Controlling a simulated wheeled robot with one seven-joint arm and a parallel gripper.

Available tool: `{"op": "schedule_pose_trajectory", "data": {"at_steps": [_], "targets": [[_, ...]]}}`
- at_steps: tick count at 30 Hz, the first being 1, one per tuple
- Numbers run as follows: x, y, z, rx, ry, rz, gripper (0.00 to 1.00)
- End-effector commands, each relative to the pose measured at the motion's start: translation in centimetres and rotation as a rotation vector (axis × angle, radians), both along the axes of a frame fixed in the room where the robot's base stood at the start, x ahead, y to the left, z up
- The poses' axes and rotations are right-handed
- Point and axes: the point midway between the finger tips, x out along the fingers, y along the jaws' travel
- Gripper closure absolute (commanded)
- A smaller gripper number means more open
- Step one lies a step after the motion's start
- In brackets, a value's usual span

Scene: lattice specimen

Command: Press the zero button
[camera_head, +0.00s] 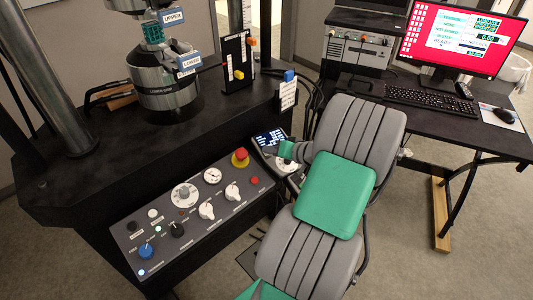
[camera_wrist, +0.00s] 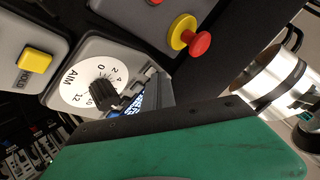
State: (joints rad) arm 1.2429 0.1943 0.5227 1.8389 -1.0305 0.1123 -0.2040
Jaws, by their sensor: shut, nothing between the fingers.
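No button in view has a readable "zero" label. A control panel (camera_head: 195,220) in the head view carries several knobs and small buttons, with labels too small to read. My gripper (camera_head: 273,153) is over a small console with a lit display (camera_head: 270,138) and a white dial (camera_head: 287,162), beyond the panel's right end. It is shut and empty; I cannot tell if it touches the console. In the wrist view its green body (camera_wrist: 180,152) fills the bottom and covers part of the console. A dial marked AIM (camera_wrist: 97,84) and a yellow HOLD button (camera_wrist: 36,60) show above it.
A red stop button (camera_head: 240,157) on a yellow base stands on the panel. A blue-topped post (camera_head: 289,78) and a black upright plate (camera_head: 238,62) stand behind. The steel testing machine (camera_head: 168,85) is at left. A desk with a red monitor (camera_head: 462,35) is at right.

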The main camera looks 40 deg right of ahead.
Motion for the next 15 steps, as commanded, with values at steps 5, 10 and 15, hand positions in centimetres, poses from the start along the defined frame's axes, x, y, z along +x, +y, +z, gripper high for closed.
{"op": "schedule_pose_trajectory", "data": {"at_steps": [5, 10, 15], "targets": [[0.0, 0.0, 0.0, 0.001, 0.001, 0.000, 1.00], [-0.2, 0.0, 1.0, 0.001, 0.001, 0.000, 1.00], [-0.4, 0.0, 1.6, 0.001, 0.001, 0.000, 1.00]]}}
